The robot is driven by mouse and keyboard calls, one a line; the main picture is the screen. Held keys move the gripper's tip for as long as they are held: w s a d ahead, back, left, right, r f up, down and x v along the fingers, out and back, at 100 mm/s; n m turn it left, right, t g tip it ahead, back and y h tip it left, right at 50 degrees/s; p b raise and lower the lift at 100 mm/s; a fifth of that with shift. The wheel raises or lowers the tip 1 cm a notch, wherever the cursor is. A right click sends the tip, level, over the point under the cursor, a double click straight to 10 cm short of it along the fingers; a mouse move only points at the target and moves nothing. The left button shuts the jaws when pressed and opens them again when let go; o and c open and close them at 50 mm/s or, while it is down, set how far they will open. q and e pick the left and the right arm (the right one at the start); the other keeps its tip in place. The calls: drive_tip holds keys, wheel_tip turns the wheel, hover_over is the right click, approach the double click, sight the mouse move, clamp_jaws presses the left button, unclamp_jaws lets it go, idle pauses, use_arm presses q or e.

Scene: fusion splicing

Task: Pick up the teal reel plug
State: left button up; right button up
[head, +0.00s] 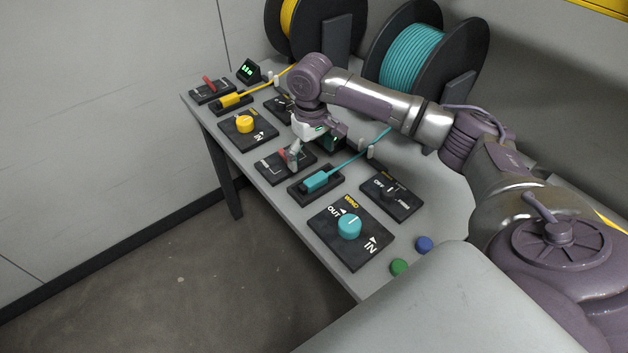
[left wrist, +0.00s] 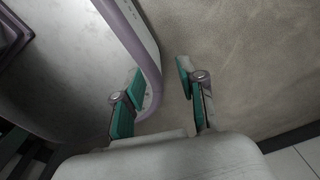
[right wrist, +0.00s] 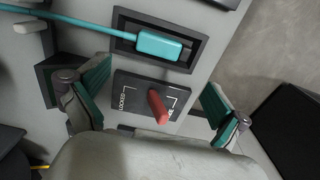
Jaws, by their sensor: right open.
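The teal reel plug (head: 317,181) lies in a dark rectangular holder (head: 300,195) on the table, its teal cable running back to the right. In the right wrist view the plug (right wrist: 160,44) sits above the gap between my fingers. My right gripper (head: 295,152) is open and empty over the red-lever switch panel beside the plug. In the right wrist view its fingers (right wrist: 155,92) stand either side of the red lever (right wrist: 157,107); contact cannot be told. My left gripper (left wrist: 160,77) is open and empty, seen only in the left wrist view.
A teal cable reel (head: 415,55) and a yellow one (head: 288,20) stand at the back. A teal knob panel (head: 365,248) and an OFF switch panel (head: 398,205) are near the plug. A yellow plug (head: 229,100) lies farther left. Green (head: 399,267) and blue (head: 424,243) buttons are in front.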

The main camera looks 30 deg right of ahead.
sight(313, 180)
drive_tip(key=shift+w+f, duration=0.1)
drive_tip(key=shift+f, duration=1)
drive_tip(key=shift+s+a+f, duration=0.1)
drive_tip(key=shift+s+f, duration=0.2)
drive_tip(key=shift+f, duration=0.3)
drive_tip(key=shift+s+f, duration=0.25)
drive_tip(key=shift+f, duration=0.3)
wheel_tip(313, 180, down, 2)
drive_tip(key=shift+s+f+p, duration=0.1)
drive_tip(key=shift+f+p, duration=0.05)
drive_tip(key=shift+p, duration=0.15)
drive_tip(key=shift+f, duration=0.3)
drive_tip(key=shift+c, duration=0.2)
use_arm(q)
drive_tip(key=shift+w+d+r, duration=0.2)
drive_tip(key=shift+w, duration=0.25)
drive_tip(key=shift+w+d+r, duration=0.15)
drive_tip(key=shift+w+d, duration=0.05)
drive_tip(key=shift+w, duration=0.2)
use_arm(e)
drive_tip(key=c, duration=1.1)
drive_tip(key=shift+o, duration=0.2)
